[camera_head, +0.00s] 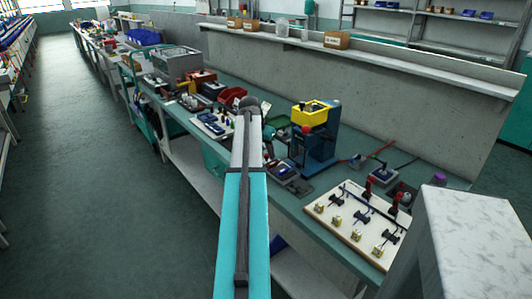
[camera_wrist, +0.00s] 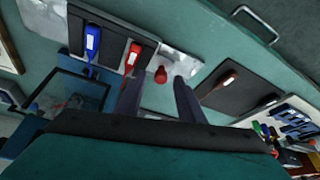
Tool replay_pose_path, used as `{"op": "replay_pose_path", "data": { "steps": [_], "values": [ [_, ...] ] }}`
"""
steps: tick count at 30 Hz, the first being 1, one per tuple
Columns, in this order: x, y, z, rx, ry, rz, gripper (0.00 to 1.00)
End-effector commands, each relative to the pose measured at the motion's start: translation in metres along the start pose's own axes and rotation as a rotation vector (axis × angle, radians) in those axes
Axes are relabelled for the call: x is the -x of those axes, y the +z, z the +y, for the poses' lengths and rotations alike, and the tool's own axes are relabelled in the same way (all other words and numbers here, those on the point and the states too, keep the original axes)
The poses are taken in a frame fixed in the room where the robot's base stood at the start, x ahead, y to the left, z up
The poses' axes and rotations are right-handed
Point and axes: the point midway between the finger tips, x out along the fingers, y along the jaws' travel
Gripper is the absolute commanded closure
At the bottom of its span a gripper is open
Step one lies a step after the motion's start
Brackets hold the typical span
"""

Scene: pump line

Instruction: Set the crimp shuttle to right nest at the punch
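The punch (camera_head: 315,140) is a blue upright machine with a yellow top, standing on the bench in the head view. A low grey and dark fixture (camera_head: 287,174) sits at its foot; I cannot tell the shuttle or its nests apart there. In the wrist view my gripper (camera_wrist: 158,92) is open, with two dark fingers apart. A small red knob (camera_wrist: 160,75) shows in line with the gap, beyond the fingertips; I cannot tell if it belongs to the shuttle. Nothing is visibly held. My arm hides part of the bench left of the punch.
Right of the punch lies a white board (camera_head: 357,225) with several clamps and yellow blocks. Red bins (camera_head: 232,97) stand further back. In the wrist view, a blue-handled tool (camera_wrist: 91,44) and a red-handled tool (camera_wrist: 133,56) lie left of the knob, a dark plate (camera_wrist: 228,88) right.

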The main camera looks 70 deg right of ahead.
Motion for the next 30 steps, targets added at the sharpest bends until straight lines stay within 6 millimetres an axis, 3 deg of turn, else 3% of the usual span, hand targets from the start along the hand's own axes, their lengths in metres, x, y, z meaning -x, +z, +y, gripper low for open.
{"op": "replay_pose_path", "data": {
  "steps": [8, 30],
  "values": [
    [0.025, 0.000, 0.000, 0.000, -0.001, 0.001, 0.65],
    [0.122, 0.000, 0.001, 0.000, 0.000, 0.001, 0.65]
  ]
}}
